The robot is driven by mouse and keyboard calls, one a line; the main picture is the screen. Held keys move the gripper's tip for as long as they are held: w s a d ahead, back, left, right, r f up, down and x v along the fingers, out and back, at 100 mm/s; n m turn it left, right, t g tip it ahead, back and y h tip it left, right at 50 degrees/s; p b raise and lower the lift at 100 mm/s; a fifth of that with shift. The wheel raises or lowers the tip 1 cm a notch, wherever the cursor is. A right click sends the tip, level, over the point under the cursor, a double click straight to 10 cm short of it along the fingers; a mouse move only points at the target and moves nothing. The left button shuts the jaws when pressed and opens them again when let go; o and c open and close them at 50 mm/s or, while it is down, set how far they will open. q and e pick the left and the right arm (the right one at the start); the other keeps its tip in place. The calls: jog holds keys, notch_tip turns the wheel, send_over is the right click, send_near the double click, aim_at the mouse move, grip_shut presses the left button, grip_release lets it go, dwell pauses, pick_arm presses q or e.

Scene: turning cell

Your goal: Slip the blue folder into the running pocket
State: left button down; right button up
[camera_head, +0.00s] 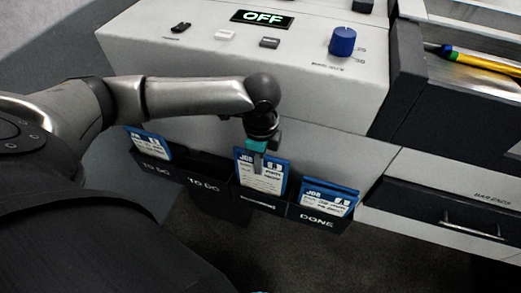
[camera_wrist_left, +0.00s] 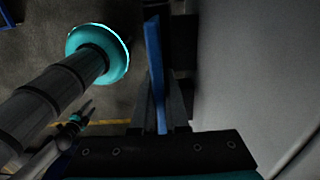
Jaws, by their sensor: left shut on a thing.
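A blue folder with a white job sheet (camera_head: 260,183) stands upright at the third pocket of the black rack. Its lower edge looks hidden behind that pocket's front wall (camera_head: 257,202); I cannot tell how deep it sits. My left gripper (camera_head: 259,158) is shut on its upper middle. In the left wrist view the folder (camera_wrist_left: 155,55) shows edge-on as a blue strip between my left fingers (camera_wrist_left: 161,118). The pocket's label is too blurred to read surely. My right gripper (camera_wrist_left: 86,108) shows small in the left wrist view, too small to judge its fingers.
A folder (camera_head: 148,142) stands in the leftmost TO DO pocket; another (camera_head: 328,200) stands in the DONE pocket at right. A control panel with an OFF display (camera_head: 263,18) and blue knob (camera_head: 342,42) rises behind the rack.

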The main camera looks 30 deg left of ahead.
pick_arm(q)
jog(key=shift+f, duration=1.3)
jog(key=shift+c, duration=1.8)
grip_release()
jog(key=shift+r, duration=0.1)
notch_tip(320, 180, up, 10)
jog(key=p, duration=1.2)
